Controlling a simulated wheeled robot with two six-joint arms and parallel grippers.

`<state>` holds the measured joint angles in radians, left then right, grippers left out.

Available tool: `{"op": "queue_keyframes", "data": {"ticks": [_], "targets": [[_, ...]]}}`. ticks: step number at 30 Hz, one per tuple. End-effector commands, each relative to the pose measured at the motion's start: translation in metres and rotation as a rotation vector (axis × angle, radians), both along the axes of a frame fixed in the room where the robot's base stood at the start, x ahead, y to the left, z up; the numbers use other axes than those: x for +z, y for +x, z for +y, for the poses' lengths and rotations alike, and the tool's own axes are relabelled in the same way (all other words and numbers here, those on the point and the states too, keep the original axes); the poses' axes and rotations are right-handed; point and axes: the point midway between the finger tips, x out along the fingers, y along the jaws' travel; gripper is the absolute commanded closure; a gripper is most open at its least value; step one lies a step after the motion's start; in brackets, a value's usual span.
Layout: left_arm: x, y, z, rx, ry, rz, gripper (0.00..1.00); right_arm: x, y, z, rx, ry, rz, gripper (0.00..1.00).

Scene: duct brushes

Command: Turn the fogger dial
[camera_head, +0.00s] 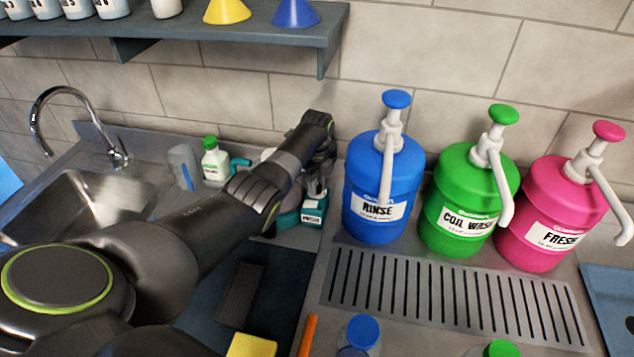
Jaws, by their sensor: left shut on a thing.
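The fogger appears to be the teal device (313,213) with a white label, on the counter left of the blue RINSE bottle. Its upper part is mostly hidden behind my left arm and gripper. My left gripper (319,178) points down at the top of this device. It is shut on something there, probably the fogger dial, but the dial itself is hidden. My right gripper is out of view.
Blue (370,225), green (455,232) and pink (530,245) pump bottles stand close on the right, behind a slotted drain grate (450,300). A sink (90,210) and a white bottle with a green cap (215,165) are left. A shelf (200,38) hangs above.

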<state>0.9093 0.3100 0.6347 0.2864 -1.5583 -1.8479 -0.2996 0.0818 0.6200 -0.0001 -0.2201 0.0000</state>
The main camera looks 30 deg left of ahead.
Motion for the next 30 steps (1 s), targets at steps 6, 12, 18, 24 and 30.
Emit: {"op": "queue_keyframes", "data": {"ticks": [6, 12, 18, 24, 30], "targets": [[0.0026, 0.0019, -0.0003, -0.068, 0.001, -0.006, 0.98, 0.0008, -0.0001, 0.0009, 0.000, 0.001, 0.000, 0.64], [0.0027, 0.0020, -0.0002, -0.090, 0.001, -0.006, 0.98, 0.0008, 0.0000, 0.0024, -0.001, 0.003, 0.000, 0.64], [0.0027, 0.0020, -0.0002, -0.091, 0.001, -0.006, 0.98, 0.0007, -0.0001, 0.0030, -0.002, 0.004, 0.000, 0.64], [0.0028, 0.0020, -0.0002, -0.091, 0.001, -0.006, 0.69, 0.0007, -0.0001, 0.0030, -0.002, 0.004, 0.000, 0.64], [0.0015, 0.0011, 0.0000, -0.090, 0.000, -0.003, 0.53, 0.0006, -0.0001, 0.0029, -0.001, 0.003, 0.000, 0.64]]}}
